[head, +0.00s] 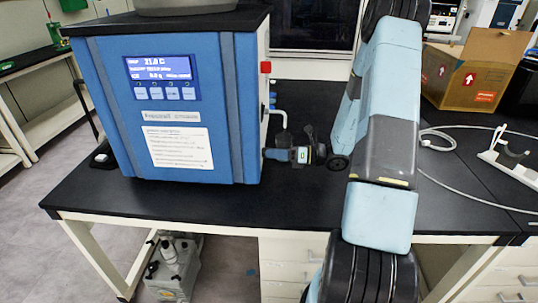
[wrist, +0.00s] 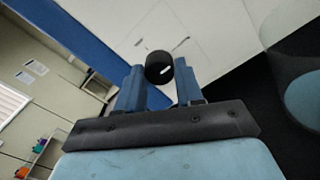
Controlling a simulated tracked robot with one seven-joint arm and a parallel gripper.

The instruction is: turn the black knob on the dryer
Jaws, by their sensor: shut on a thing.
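The freeze dryer (head: 205,110) is a blue box with a lit display, standing on the black bench at the left of the head view. The black knob (wrist: 157,62) is round with a white mark, on the dryer's white side panel (wrist: 195,28) in the wrist view. My gripper (wrist: 158,72) has its two blue fingers on either side of the knob and is shut on it. In the head view my gripper (head: 277,154) reaches in from the right, against the dryer's right side. The knob is hidden there.
A red part (head: 265,67) and a white bent pipe (head: 281,114) stick out of the dryer's side above my gripper. A cardboard box (head: 470,80), a pale cable (head: 455,190) and a white stand (head: 507,158) lie on the bench (head: 200,205) at right.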

